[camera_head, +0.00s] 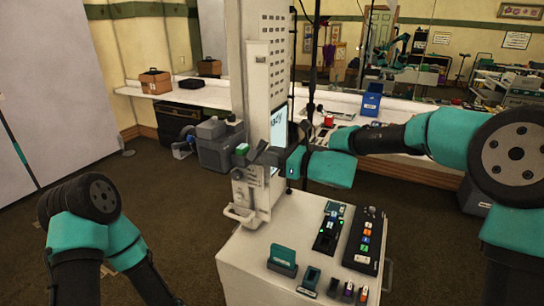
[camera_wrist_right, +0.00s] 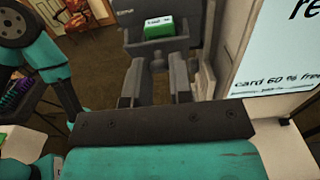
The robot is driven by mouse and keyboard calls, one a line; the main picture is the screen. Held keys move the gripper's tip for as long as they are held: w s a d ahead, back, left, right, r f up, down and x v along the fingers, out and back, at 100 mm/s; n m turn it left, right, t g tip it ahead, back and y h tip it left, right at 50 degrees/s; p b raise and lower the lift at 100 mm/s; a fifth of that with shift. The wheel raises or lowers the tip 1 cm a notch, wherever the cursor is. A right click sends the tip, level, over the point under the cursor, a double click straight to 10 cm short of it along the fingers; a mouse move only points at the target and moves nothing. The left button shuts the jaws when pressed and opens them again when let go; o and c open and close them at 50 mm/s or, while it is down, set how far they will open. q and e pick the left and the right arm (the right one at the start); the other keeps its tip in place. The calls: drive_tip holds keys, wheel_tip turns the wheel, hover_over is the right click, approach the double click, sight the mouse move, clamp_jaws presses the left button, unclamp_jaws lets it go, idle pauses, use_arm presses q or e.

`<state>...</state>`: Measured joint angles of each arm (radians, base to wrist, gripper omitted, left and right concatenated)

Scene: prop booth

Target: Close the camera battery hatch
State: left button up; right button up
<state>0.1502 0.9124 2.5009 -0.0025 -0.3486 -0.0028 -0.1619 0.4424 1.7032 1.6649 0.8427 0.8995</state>
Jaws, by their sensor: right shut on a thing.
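The grey camera (camera_head: 220,150) is at the white booth column's left side. In the right wrist view its grey body (camera_wrist_right: 133,42) is at the top, with a green battery (camera_wrist_right: 159,27) showing in its opening. The battery also shows as a small green block in the head view (camera_head: 242,149). My right gripper (camera_head: 250,158) is at the camera's right side. In the right wrist view its fingers (camera_wrist_right: 158,72) are shut on a grey part just below the battery, probably the hatch; the fingers partly hide it. My left gripper is outside the head view.
The white booth column (camera_head: 262,60) and its lit screen (camera_head: 278,126) stand close beside my right gripper. The white cabinet top (camera_head: 262,245) below carries a teal block (camera_head: 283,257), a button panel (camera_head: 365,240) and small items. Open floor lies to the left.

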clamp_jaws()
drive_tip(key=shift+r+h, duration=0.25)
drive_tip(key=shift+h, duration=0.05)
drive_tip(key=shift+w+a+r+g+h, duration=0.15)
drive_tip(key=shift+a+r+g+h, duration=0.1)
drive_tip(key=shift+r+g+h, duration=0.5)
drive_tip(key=shift+w+a+r+g+h, duration=0.1)
drive_tip(key=shift+a+r+g+h, duration=0.2)
drive_tip(key=shift+h, duration=0.75)
drive_tip(key=shift+w+a+r+g+h, duration=0.2)
drive_tip(key=shift+r+g+h, duration=0.35)
drive_tip(key=shift+h, duration=0.35)
drive_tip(key=o, duration=0.7)
unclamp_jaws()
